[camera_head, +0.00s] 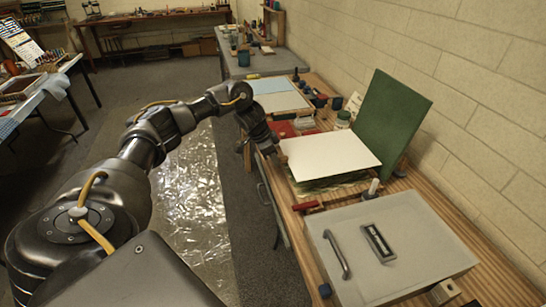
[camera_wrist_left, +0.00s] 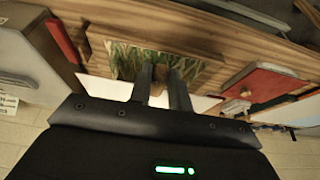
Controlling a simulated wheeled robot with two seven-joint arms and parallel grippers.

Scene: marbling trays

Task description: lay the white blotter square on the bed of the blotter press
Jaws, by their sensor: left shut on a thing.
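The white blotter square (camera_head: 330,153) is a flat pale sheet held out over the blotter press. My left gripper (camera_head: 278,152) is shut on its near left edge; the sheet also shows behind the fingers in the left wrist view (camera_wrist_left: 108,88), where the gripper (camera_wrist_left: 162,78) points at the bench. Under the sheet is the press bed, with a green mottled surface (camera_head: 322,186), mostly hidden by the sheet. The green press lid (camera_head: 396,112) stands open behind it. I cannot tell whether the sheet touches the bed. My right gripper is not in view.
A grey case (camera_head: 400,240) with a handle sits in front of the press, with a red-handled tool (camera_head: 306,206) between them. Behind the press are red items, small jars (camera_head: 343,119) and a pale blue-topped tray (camera_head: 280,97). A block wall bounds the right.

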